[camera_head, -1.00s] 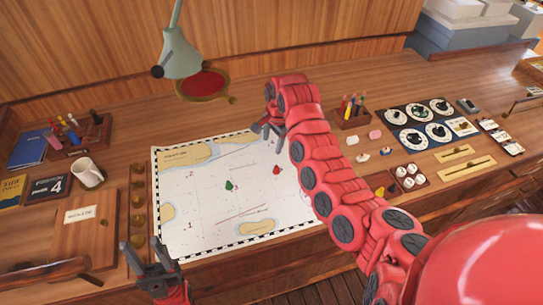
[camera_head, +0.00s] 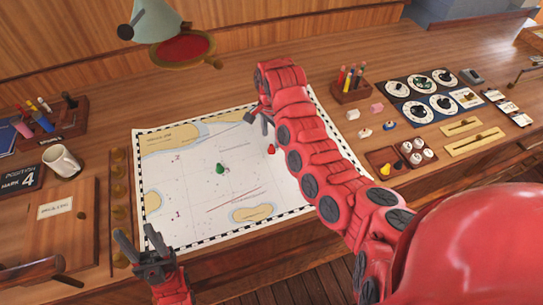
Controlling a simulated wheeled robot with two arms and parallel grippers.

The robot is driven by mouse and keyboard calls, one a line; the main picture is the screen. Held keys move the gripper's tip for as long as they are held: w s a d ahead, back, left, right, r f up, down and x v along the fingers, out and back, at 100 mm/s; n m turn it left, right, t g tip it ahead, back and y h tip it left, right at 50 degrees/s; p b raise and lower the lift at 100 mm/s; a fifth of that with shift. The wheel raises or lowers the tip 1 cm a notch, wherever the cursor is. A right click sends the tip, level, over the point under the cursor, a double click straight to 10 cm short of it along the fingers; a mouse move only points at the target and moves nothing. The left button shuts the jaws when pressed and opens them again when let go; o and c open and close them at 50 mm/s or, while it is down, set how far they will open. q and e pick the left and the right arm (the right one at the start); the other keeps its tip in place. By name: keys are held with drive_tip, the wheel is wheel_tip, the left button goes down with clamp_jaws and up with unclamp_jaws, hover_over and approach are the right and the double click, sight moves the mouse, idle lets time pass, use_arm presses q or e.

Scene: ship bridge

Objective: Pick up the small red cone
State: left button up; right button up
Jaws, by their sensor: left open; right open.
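The small red cone (camera_head: 271,149) stands on the right part of the nautical chart (camera_head: 185,205), just left of my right arm. A green cone (camera_head: 220,169) stands to its left on the same chart. My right gripper (camera_head: 256,113) is open and empty above the chart, a little up and left of the red cone and apart from it. The red arm partly hides it and the chart's right side. My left gripper (camera_head: 141,241) is open and empty at the chart's lower left corner, far from the red cone.
A lamp (camera_head: 155,25) hangs over the back of the desk. A white mug (camera_head: 61,162) and pen holder (camera_head: 57,120) stand at left. Another pen holder (camera_head: 350,85), dial panels (camera_head: 419,97) and a small tray (camera_head: 378,157) with a yellow piece are at right.

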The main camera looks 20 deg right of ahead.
sight(272, 145)
drive_tip(key=shift+s+f, duration=0.1)
drive_tip(key=shift+f, duration=0.7)
drive_tip(key=f, duration=0.3)
drive_tip(key=f+b, duration=0.1)
drive_tip(key=shift+w+d+f, duration=0.15)
drive_tip(key=shift+w+f, duration=0.05)
drive_tip(key=shift+w, duration=0.1)
clamp_jaws()
